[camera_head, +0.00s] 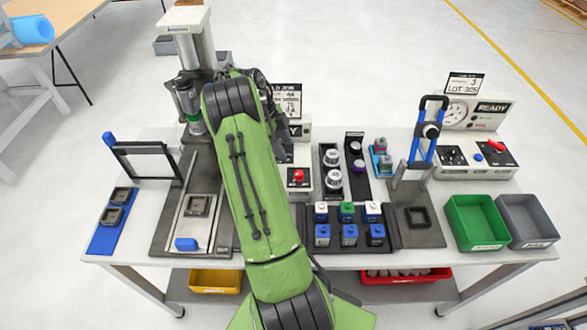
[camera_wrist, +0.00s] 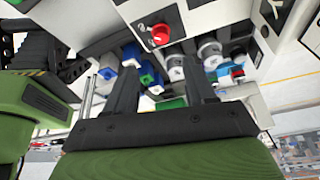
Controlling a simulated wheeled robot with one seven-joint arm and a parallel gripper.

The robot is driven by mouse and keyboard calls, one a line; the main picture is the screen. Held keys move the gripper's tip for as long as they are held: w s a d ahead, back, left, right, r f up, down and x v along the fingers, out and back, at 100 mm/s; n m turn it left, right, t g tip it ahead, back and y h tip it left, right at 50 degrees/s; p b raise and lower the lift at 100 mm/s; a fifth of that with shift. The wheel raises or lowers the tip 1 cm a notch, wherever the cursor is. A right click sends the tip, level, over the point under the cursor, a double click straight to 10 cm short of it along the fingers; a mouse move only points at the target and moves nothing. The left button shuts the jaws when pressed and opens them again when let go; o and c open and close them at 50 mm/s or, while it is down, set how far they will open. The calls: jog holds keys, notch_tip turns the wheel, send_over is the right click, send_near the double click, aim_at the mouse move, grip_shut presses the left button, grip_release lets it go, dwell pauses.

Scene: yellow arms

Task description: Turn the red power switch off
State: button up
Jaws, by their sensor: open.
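A red switch (camera_head: 495,147) sits on the sloped top of the white control box (camera_head: 480,172) at the right of the bench, beside a small blue knob. A second red control, a round red knob (camera_head: 298,176), is on a smaller white box near the middle; a red knob on a white box also shows in the wrist view (camera_wrist: 160,34). My gripper (camera_wrist: 162,72) is open and empty, its two dark fingers apart, with the red knob beyond them. In the head view my green arm hides most of the gripper, which is far from the right-hand red switch.
A blue-handled press (camera_head: 428,135) stands just left of the control box. A green bin (camera_head: 476,222) and a grey bin (camera_head: 527,220) are in front of it. Blue, green and white blocks sit in a black tray (camera_head: 405,236). A tall grey press stands at the back left.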

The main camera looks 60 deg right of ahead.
aim_at(299, 173)
jog(key=x, duration=1.1)
jog(key=shift+d+f+p, duration=0.15)
jog(key=shift+f+p, duration=0.15)
jog(key=shift+p, duration=0.05)
jog(key=shift+c, duration=0.4)
grip_shut()
